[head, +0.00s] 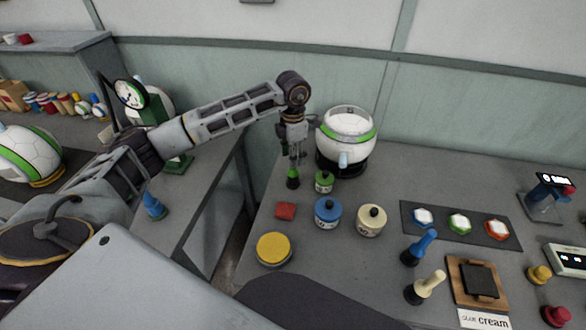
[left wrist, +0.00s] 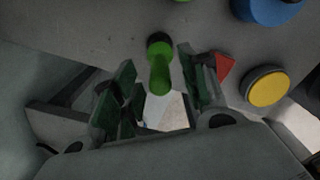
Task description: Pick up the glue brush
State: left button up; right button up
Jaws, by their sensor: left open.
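A green-handled brush (head: 293,176) with a dark base stands upright near the left edge of the right-hand table. My left gripper (head: 296,153) points down just above it, open. In the left wrist view the green brush (left wrist: 160,68) shows between the two spread fingers (left wrist: 157,62); I cannot tell whether they touch it. A blue brush (head: 419,248) and a cream brush (head: 426,287) stand farther right. A label (head: 484,319) reading "GLUE cream" lies at the front. My right gripper is not in view.
Close by are a green pot (head: 324,181), a blue pot (head: 328,213), a cream pot (head: 371,220), a red block (head: 285,211) and a yellow disc (head: 273,249). A white and green machine (head: 347,135) stands behind. A gap separates the two tables.

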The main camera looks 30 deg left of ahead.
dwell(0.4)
pick_arm(q)
grip_shut()
jog(key=shift+r, duration=0.1)
jog(key=shift+r+b, duration=0.3)
jog(key=shift+r, duration=4.6)
